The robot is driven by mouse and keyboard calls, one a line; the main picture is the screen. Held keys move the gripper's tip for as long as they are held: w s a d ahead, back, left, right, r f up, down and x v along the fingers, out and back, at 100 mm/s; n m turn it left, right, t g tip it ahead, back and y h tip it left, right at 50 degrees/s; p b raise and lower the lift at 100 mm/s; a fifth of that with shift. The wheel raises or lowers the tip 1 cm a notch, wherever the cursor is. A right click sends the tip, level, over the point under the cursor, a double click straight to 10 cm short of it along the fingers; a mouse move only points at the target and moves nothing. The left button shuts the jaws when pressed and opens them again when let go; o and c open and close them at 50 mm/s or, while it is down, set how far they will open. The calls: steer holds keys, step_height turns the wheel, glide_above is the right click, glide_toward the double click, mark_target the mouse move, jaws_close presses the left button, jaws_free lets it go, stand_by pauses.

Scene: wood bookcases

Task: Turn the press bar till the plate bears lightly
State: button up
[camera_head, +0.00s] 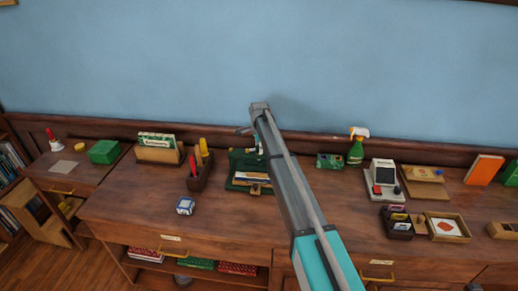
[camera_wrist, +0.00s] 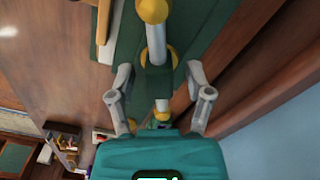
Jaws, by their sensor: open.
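The dark green press (camera_head: 238,163) stands on the wooden desk near the wall, with books or papers (camera_head: 252,179) in it. My arm hides its right side and most of its top. In the wrist view its green frame (camera_wrist: 128,38) fills the upper middle. A grey metal rod with a yellow knob (camera_wrist: 152,10), which looks like the press bar (camera_wrist: 157,42), runs toward my gripper. More yellow shows lower down. My gripper (camera_wrist: 160,72) is open, its two grey fingers on either side of the rod's line, with no clear contact. The plate cannot be made out.
Left of the press stand a pen box (camera_head: 200,172), a card holder (camera_head: 158,150) and a blue-white cube (camera_head: 185,205). To the right are a spray bottle (camera_head: 356,150), a card machine (camera_head: 383,177) and trays (camera_head: 446,227).

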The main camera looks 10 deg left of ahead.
steer(key=shift+n, duration=0.4)
steer(key=shift+n, duration=1.4)
step_height(320, 180, up, 14)
steer(key=p, duration=1.4)
steer(key=s+d+f+n+b, duration=0.3)
steer(key=s+d+f+b, duration=0.3)
steer(key=s+d, duration=0.3)
steer(key=s+d+f+n+b, duration=0.3)
steer(key=s+d+f+b, duration=0.3)
steer(key=s+d, duration=0.4)
steer(key=s, duration=0.5)
steer(key=shift+s+d+f+b, duration=0.2)
steer(key=shift+d+f+b, duration=0.1)
steer(key=s+d+n, duration=0.2)
steer(key=s+d, duration=0.1)
steer(key=s, duration=0.5)
steer(key=s+d+n, duration=0.1)
steer(key=s+d, duration=0.3)
steer(key=s, duration=0.5)
steer(key=shift+s+d+n, duration=0.2)
steer(key=shift+d+n, duration=0.1)
steer(key=shift+n, duration=0.1)
